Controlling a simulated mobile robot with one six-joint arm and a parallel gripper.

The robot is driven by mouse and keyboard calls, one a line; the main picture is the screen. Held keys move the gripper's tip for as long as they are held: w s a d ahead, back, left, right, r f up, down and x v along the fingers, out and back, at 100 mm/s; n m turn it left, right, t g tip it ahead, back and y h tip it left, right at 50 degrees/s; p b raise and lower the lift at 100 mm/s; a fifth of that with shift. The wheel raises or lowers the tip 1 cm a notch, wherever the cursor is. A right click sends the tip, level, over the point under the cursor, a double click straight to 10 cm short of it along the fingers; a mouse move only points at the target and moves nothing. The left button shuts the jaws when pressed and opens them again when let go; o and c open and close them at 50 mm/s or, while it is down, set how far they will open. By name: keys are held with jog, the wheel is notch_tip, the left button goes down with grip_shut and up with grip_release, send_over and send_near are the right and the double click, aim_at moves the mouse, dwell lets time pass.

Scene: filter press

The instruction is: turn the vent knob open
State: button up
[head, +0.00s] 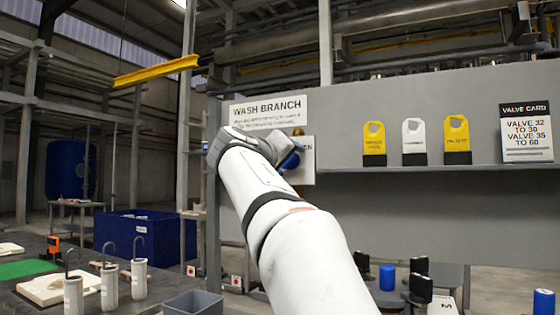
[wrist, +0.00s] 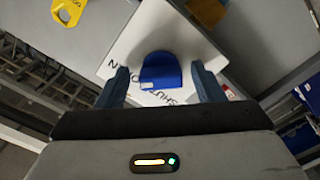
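The blue vent knob (wrist: 160,70) sits on a white plate (wrist: 140,35) in the wrist view, with a small pale mark near its lower left edge. The lettering SHUT shows below the knob, and part of another word shows at its left. My gripper (wrist: 160,67) is open, with one finger on each side of the knob and a gap visible at both sides. In the head view, the knob (head: 290,160) and plate (head: 307,170) are partly hidden behind my arm, and the fingers cannot be made out clearly.
The plate is on a grey panel below the WASH BRANCH sign (head: 268,112). Yellow tag (head: 374,140), white tag (head: 413,138) and another yellow tag (head: 457,136) stand on a shelf at right, beside the valve card (head: 526,132). A bench (head: 145,300) holds cylinders at lower left.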

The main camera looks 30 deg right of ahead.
jog(key=shift+a, duration=0.1)
jog(key=v, duration=0.7)
jog(key=shift+s+a, duration=0.2)
jog(key=shift+s, duration=0.05)
